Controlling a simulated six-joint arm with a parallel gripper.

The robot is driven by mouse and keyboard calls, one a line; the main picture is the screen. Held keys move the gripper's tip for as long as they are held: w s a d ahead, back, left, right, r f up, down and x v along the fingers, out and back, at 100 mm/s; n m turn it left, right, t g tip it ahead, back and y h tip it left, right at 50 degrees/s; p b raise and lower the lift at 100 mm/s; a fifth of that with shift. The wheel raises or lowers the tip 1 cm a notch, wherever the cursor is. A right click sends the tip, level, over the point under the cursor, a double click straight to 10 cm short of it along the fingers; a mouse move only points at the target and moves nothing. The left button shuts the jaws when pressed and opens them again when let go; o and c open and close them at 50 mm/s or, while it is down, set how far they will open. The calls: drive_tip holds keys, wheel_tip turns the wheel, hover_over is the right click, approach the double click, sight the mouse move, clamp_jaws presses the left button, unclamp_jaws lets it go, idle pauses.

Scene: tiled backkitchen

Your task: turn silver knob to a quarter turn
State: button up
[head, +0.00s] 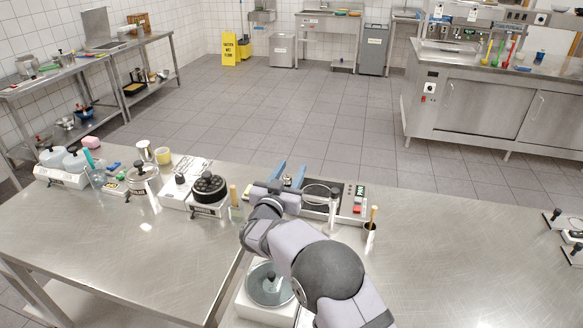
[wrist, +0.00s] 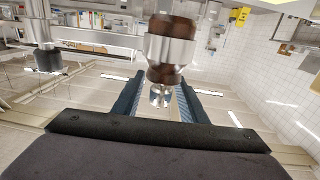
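My gripper (head: 289,172) is open, its two blue fingers apart, above the control-panel unit on the steel bench. In the wrist view my gripper (wrist: 158,92) shows from behind its dark palm. A silver and brown cylindrical piece (wrist: 172,48) appears in line with the gap between the fingers, with a small shiny silver end (wrist: 160,97). I cannot tell whether the fingers touch it, or whether it is the silver knob. No silver knob can be picked out for certain in the head view; my arm hides part of the unit.
The panel unit (head: 351,216) has coloured buttons. A white device with a black round top (head: 209,186) is to the left. The bench right of my arm is largely bare.

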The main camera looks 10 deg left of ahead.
drive_tip(key=shift+w, duration=0.3)
drive_tip(key=shift+c, duration=0.4)
clamp_jaws()
drive_tip(key=shift+h, duration=0.3)
drive_tip(key=shift+d+m+h, duration=0.25)
drive_tip(key=shift+m+h, duration=0.75)
drive_tip(key=shift+h, duration=0.2)
drive_tip(key=shift+s+d+m+g+h+b, duration=0.1)
drive_tip(key=shift+d+m+g+h+b, duration=0.2)
drive_tip(key=shift+m+h, duration=0.4)
drive_tip(key=shift+d+m+g+h+b, duration=0.1)
drive_tip(key=shift+m+g+h, duration=0.3)
drive_tip(key=shift+h, duration=0.6)
drive_tip(key=shift+s, duration=0.1)
drive_tip(key=shift+r, duration=0.1)
